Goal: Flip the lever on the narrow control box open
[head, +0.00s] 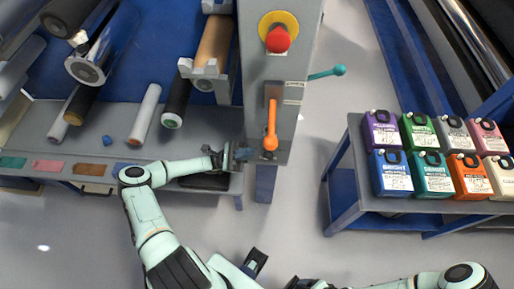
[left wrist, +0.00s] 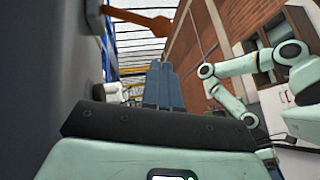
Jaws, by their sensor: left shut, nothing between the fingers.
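The narrow control box (head: 268,82) is a grey upright column in the head view. An orange lever (head: 271,125) on its front hangs downward, its thick end at the bottom. A teal lever (head: 328,72) sticks out from the box's right side. My left gripper (head: 242,154) is shut and empty, just left of the orange lever's lower end; whether it touches the box is unclear. In the left wrist view its blue-grey fingers (left wrist: 163,85) are together, and the orange lever (left wrist: 140,18) shows above them, apart. My right arm shows at lower right, its gripper out of view.
A red button (head: 277,39) on a yellow disc sits above the levers. Rollers (head: 145,115) lie on the grey machine shelf at left. A blue-framed table at right holds several coloured ink jugs (head: 391,173). The floor between is clear.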

